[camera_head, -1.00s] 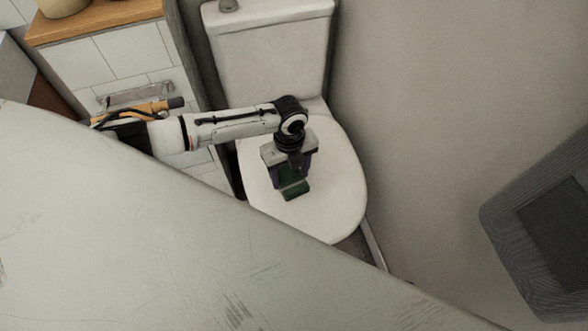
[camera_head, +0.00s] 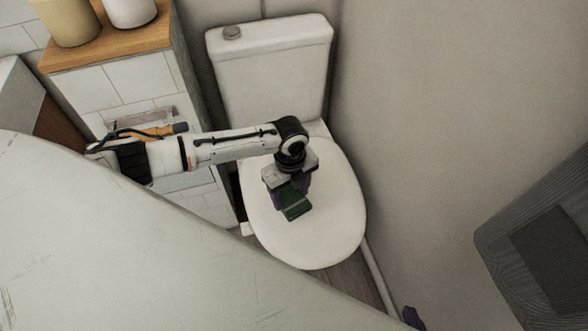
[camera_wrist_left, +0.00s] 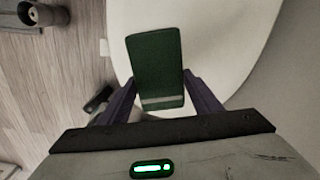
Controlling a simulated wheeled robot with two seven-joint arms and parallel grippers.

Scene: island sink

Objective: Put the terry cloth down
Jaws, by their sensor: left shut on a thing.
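The terry cloth (camera_head: 297,208) is a small dark green folded block. In the left wrist view the cloth (camera_wrist_left: 156,62) shows a pale stripe near its gripper end. My left gripper (camera_head: 289,193) is shut on it, with purple fingers on either side. The cloth is over the white closed toilet lid (camera_head: 330,225); I cannot tell whether it touches the lid. A small purple tip of my right gripper (camera_head: 412,317) shows at the bottom edge; the rest is out of view.
The toilet tank (camera_head: 270,75) stands behind the lid. A tiled cabinet with a wooden top (camera_head: 110,48) holding containers is at the left. A plain wall (camera_head: 430,110) is at the right, with a dark grey ribbed object (camera_head: 545,240) before it. The lid around the cloth is bare.

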